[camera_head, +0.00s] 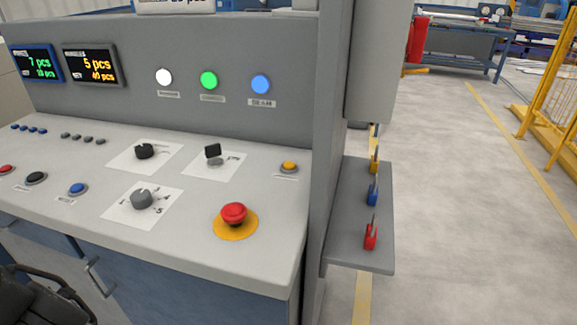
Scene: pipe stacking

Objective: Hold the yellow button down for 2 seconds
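The yellow button (289,167) is a small round orange-yellow cap in a grey ring. It sits at the right end of the sloping control panel (200,240), above a small label plate. Nothing touches it. Part of my gripper or arm (40,295) shows as dark links at the bottom left corner, far from the button. Its fingertips cannot be made out, so I cannot tell whether it is open or shut.
A red mushroom button (233,214) on a yellow disc stands in front of the yellow button. A black switch (213,152) and rotary knobs (143,199) lie to its left. A grey post (335,130) rises on the right, with a side shelf (350,257) holding padlock-like items.

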